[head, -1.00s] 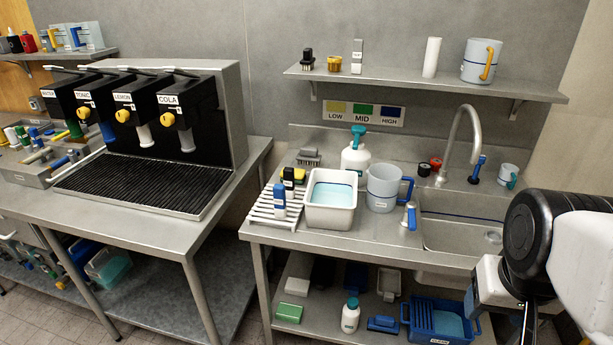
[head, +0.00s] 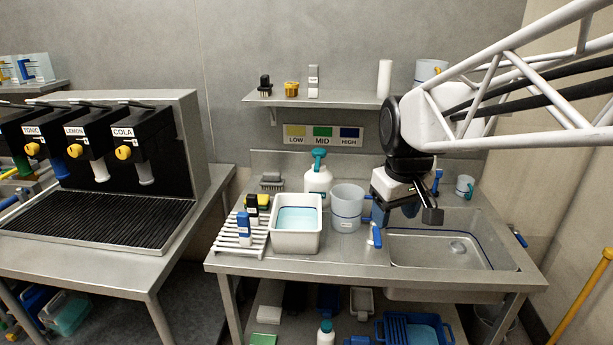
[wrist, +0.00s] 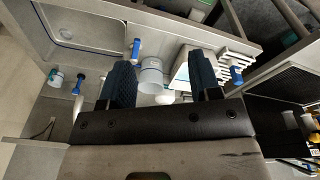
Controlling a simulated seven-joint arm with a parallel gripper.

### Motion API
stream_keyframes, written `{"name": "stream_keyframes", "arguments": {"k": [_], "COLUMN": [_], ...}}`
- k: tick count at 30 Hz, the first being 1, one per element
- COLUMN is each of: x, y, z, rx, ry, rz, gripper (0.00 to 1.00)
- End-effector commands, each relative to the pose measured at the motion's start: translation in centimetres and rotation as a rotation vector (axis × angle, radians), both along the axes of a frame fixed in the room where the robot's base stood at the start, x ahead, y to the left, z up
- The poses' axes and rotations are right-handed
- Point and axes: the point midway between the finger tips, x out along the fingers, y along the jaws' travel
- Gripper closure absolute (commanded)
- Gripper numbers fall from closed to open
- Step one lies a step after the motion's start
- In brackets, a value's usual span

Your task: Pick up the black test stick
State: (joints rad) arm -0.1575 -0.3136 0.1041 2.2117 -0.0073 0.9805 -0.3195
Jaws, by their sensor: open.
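A small upright black stick with a pale label (head: 252,209) stands on the white slatted rack (head: 222,243), at the left of the sink counter. It looks like the black test stick, though its label is too small to read. A similar blue stick (head: 244,229) stands just in front of it. My gripper (head: 424,210) is over the sink, well to the right of the rack and apart from both sticks. In the wrist view my gripper (wrist: 162,78) is open and empty between its two dark fingers. The blue stick (wrist: 236,75) shows there too; the black one is hard to make out.
A white tub of pale blue liquid (head: 297,240), a clear jug (head: 347,210) and a teal-topped bottle (head: 318,182) stand between the rack and my gripper. A yellow item (head: 264,201) is beside the black stick. A shelf (head: 330,100) runs above the counter.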

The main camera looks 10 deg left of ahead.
Motion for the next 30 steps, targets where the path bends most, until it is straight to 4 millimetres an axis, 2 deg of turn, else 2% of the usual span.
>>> {"name": "stream_keyframes", "arguments": {"k": [3, 15, 22, 30], "x": [3.0, 11.9, 16.7, 21.7], "y": [1.9, 8.9, 13.5, 19.6], "z": [0.1, -0.5, -1.7, -4.0], "rx": [-0.009, -0.037, -0.052, -0.068], "ry": [0.012, 0.043, 0.061, 0.081], "rz": [0.076, 0.324, 0.467, 0.637], "gripper": [0.43, 0.43, 0.43, 0.43]}}
